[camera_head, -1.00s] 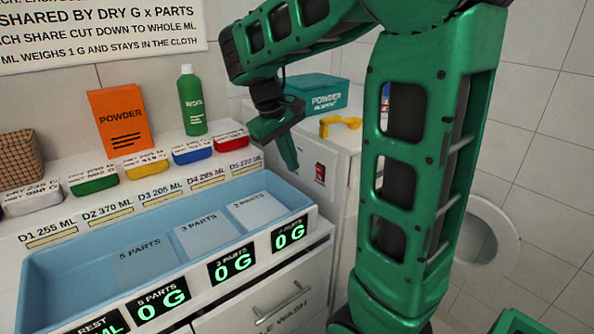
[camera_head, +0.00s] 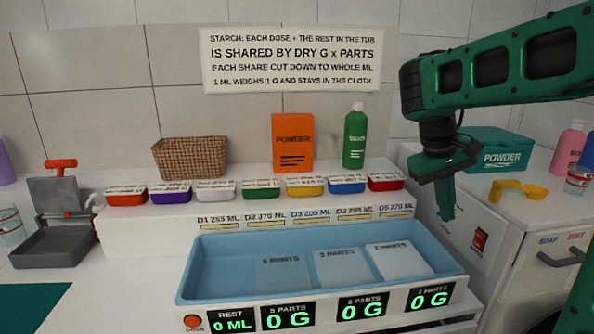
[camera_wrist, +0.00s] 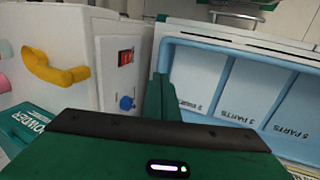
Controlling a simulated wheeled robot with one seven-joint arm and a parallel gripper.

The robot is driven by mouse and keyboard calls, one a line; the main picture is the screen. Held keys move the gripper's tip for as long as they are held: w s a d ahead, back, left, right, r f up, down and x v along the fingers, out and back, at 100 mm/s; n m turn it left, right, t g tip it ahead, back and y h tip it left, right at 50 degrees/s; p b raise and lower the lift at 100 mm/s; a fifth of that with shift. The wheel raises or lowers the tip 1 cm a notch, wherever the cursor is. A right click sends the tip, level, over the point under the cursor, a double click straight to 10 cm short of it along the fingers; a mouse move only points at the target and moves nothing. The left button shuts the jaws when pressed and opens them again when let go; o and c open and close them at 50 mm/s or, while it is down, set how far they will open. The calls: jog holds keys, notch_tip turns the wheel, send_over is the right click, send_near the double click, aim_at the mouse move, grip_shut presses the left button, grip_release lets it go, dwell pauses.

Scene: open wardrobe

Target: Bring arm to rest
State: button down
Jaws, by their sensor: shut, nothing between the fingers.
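My gripper (camera_head: 446,200) is shut and empty. It hangs fingers down from my green arm, right of the blue tub (camera_head: 215,268) and in front of the white cabinet side. In the wrist view its green finger (camera_wrist: 160,97) shows between the cabinet and the tub (camera_wrist: 213,72). My arm comes in from the upper right in the head view and holds nothing. The fingertips appear apart from the tub and the cabinet.
The tub's displays read 0 (camera_head: 288,316). Several small coloured trays (camera_head: 261,190) line the shelf, with an orange powder box (camera_head: 292,142) and green bottle (camera_head: 354,138) behind.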

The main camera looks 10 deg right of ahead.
jog(key=s+f+m+y, duration=0.1)
jog(key=s+f+m, duration=0.1)
jog(key=s, duration=0.5)
jog(key=s+a+f+m+y, duration=0.1)
jog(key=s+f+m, duration=0.1)
jog(key=s+f, duration=0.3)
jog(key=s+a+f+m+y, duration=0.1)
jog(key=s+f, duration=0.3)
jog(key=s, duration=0.6)
jog(key=shift+s+m+y, duration=0.35)
jog(key=shift+m+y, duration=0.05)
jog(key=shift+y, duration=0.1)
jog(key=shift+a, duration=0.1)
